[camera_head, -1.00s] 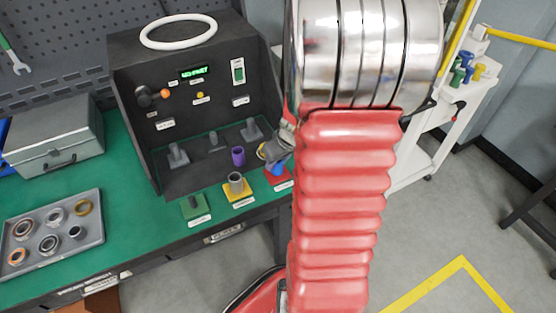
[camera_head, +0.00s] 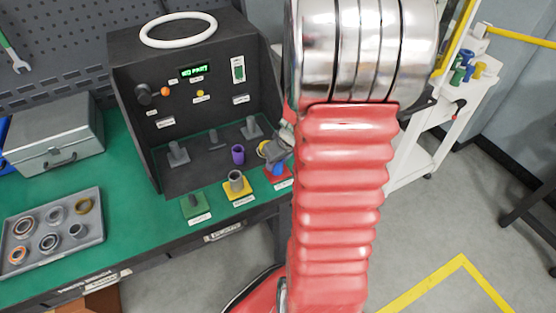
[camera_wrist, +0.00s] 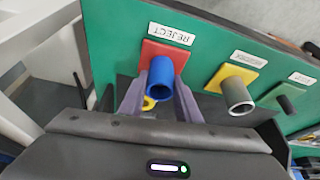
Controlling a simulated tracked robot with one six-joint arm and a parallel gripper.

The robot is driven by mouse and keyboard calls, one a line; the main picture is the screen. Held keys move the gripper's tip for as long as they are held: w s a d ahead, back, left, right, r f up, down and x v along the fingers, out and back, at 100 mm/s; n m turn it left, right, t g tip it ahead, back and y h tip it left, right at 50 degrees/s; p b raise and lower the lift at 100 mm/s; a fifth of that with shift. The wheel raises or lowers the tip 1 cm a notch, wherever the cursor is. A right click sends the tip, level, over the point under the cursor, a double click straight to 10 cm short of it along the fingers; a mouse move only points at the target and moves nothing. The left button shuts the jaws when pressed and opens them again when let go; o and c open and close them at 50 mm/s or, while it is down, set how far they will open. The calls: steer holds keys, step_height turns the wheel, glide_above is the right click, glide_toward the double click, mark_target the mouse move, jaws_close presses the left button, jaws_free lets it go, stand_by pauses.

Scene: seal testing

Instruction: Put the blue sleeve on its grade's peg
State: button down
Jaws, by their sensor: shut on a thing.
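The blue sleeve (camera_wrist: 161,74) is between the two fingers of my gripper (camera_wrist: 160,88) in the wrist view, and the fingers are shut on it. Its open end faces the wrist camera. Its far end is at or very close to the red base (camera_wrist: 152,51), beside the label reading REJECT. I cannot tell whether a peg is inside it. In the head view, the sleeve (camera_head: 278,170) shows only in part under my gripper (camera_head: 272,155), over the red base. A yellow base (camera_wrist: 246,63) carries a grey hollow sleeve (camera_wrist: 236,92). A green base (camera_wrist: 300,80) has a dark bare peg (camera_wrist: 287,103).
A purple sleeve (camera_head: 238,154) stands in the black test rig (camera_head: 150,60), near several grey posts. A grey tray (camera_head: 98,238) of rings lies at the left, in front of a grey box (camera_head: 55,140). A white cart (camera_head: 425,140) stands behind my arm.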

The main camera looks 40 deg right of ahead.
stand_by(0.4)
steer(key=c, duration=1.2)
jaws_free()
steer(key=shift+f, duration=0.1)
steer(key=shift+r, duration=4.55)
